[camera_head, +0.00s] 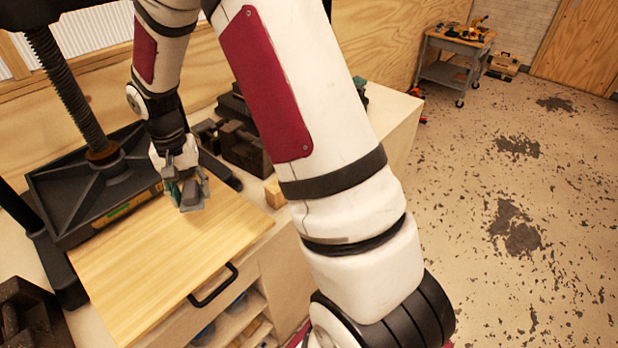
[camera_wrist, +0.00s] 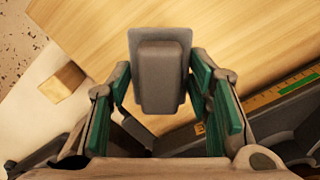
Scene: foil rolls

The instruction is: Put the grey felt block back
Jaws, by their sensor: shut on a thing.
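The grey felt block (camera_wrist: 160,60) is between my fingers in the wrist view, a dark grey block on a wider, lighter grey plate. My gripper (camera_head: 183,186) is shut on it, with green-padded fingers on both sides.
A black press with a threaded post and a black plate (camera_head: 60,190) stands left of the board. A black handle (camera_head: 213,285) is at the board's front. A small wooden block (camera_head: 275,192) lies to the right. Dark metal blocks (camera_head: 243,148) stand behind. The board is clear.

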